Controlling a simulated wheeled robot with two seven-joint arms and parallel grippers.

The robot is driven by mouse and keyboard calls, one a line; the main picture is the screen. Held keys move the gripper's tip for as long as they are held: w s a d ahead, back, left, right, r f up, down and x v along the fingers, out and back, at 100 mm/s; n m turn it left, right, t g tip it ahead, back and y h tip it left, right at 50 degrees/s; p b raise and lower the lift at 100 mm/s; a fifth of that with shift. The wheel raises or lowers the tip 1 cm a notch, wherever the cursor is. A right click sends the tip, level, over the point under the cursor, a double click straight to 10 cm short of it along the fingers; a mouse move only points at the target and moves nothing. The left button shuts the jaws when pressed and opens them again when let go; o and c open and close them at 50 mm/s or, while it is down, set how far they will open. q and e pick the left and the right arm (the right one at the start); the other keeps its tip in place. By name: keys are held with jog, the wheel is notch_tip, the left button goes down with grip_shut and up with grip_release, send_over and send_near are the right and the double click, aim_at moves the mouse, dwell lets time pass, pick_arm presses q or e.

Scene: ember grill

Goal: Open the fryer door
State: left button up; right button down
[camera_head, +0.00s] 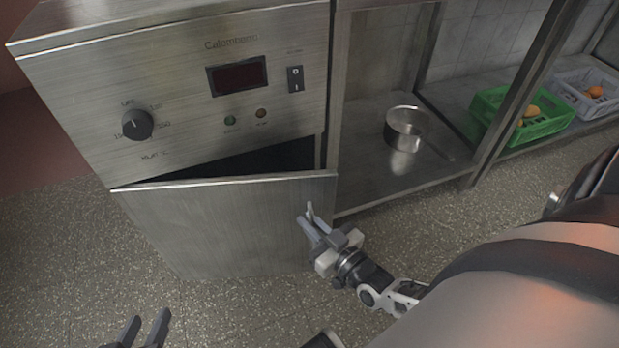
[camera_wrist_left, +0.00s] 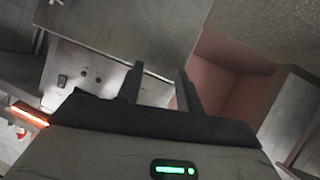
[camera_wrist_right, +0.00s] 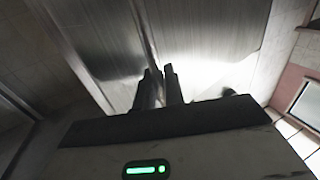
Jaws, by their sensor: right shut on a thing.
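The steel fryer (camera_head: 185,95) stands at the left, with a knob, a dark display and a switch on its front panel. Its door (camera_head: 215,225) is ajar, with a dark gap behind its top edge; the door also shows in the right wrist view (camera_wrist_right: 205,45). My right gripper (camera_head: 308,220) is shut on the door handle (camera_head: 309,209) near the door's right edge. The gripper hides most of the handle. In the right wrist view its fingers (camera_wrist_right: 160,80) are close together. My left gripper (camera_head: 146,325) is open and empty, low in front of the door, its fingers apart in its wrist view (camera_wrist_left: 158,78).
A steel shelf (camera_head: 375,165) right of the fryer holds a pot (camera_head: 404,140). A green crate (camera_head: 540,125) and a grey crate (camera_head: 600,100) with orange items stand farther right. Speckled floor (camera_head: 60,250) is clear left of the door.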

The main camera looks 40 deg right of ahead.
pick_arm(q)
jog(key=shift+s+a+f+g+p, duration=0.1)
jog(key=shift+a+f+g+p, duration=0.2)
jog(key=shift+f+g, duration=0.25)
pick_arm(e)
jog(key=s+a, duration=0.3)
jog(key=shift+s+a, duration=0.1)
jog(key=shift+s, duration=0.2)
jog(key=c, duration=1.9)
grip_release()
pick_arm(q)
jog(key=shift+d, duration=0.1)
pick_arm(e)
jog(key=shift+s, duration=0.1)
